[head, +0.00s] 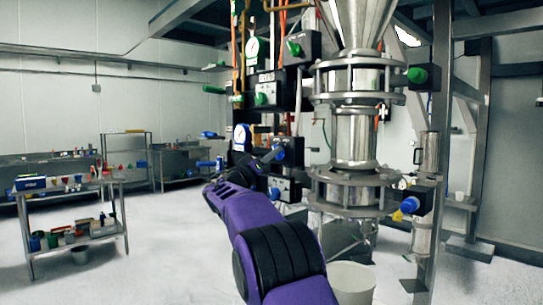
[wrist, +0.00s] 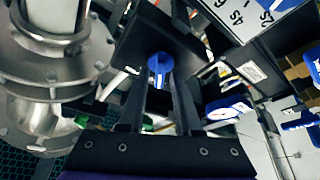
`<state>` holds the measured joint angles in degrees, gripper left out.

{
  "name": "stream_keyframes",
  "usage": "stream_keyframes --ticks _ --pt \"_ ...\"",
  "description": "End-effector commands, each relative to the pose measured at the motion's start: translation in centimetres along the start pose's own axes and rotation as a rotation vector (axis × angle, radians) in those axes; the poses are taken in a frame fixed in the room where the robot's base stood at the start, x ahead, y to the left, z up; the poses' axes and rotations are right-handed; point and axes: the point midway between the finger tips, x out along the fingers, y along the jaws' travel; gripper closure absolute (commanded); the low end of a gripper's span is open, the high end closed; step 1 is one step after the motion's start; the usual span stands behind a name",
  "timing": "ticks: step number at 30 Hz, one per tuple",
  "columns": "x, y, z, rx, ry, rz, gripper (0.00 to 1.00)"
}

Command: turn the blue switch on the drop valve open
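My gripper (head: 262,160) reaches up to the control boxes left of the steel sifter column. In the wrist view, its two dark fingers (wrist: 161,80) are apart. A round blue switch (wrist: 160,66) on a black box (wrist: 152,38) shows between the fingertips. I cannot tell whether the fingers touch it. In the head view, a blue switch (head: 279,152) is just right of the gripper. Another blue switch (head: 275,193) is on a lower box, and one more (head: 410,204) is right of the column. No label shows which belongs to the drop valve.
The steel column (head: 353,135) with its flanges stands close on the right. Green switches (head: 293,48) and gauges (head: 241,137) are nearby. A white bucket (head: 351,282) is below. A cluttered bench (head: 75,190) stands at left, with open floor between.

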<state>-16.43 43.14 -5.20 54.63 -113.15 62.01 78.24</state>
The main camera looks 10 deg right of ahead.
Motion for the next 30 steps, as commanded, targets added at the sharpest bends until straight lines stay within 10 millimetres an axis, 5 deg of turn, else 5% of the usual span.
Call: stream_keyframes --ticks 5,20,30 --pt "-0.02 0.01 -0.02 0.000 0.000 0.000 1.00" --pt "-0.17 -0.19 0.17 0.033 0.000 0.012 1.00" --pt "-0.24 -0.35 0.17 0.232 0.004 0.095 1.00"
